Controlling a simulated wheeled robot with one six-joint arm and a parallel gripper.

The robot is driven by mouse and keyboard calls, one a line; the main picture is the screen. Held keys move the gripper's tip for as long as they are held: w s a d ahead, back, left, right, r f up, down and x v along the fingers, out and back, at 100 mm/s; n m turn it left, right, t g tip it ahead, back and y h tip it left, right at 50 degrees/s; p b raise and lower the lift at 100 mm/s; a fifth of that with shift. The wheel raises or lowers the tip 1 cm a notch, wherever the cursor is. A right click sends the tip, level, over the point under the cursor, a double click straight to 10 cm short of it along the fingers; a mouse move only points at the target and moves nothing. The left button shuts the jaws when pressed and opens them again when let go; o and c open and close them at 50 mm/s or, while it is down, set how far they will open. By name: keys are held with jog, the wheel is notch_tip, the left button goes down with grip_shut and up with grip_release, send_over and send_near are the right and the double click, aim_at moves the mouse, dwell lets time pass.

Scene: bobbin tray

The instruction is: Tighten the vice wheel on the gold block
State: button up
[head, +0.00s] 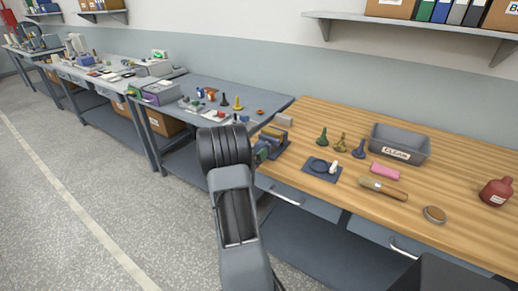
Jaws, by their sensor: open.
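A blue vice (271,143) stands at the left end of the wooden bench, partly hidden behind my arm. A small tan or gold block (283,120) shows at its upper right; I cannot tell whether it is between the jaws. The vice wheel cannot be made out; my arm covers the left side of the vice. My arm rises from the bottom centre, and its dark rounded joint is left of the vice. My gripper is not visible past the arm.
A grey bench (258,97) adjoins at left.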

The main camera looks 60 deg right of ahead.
aim_at(258, 150)
jog(key=shift+d, duration=2.05)
jog(key=shift+c, duration=0.2)
jog(key=c, duration=0.9)
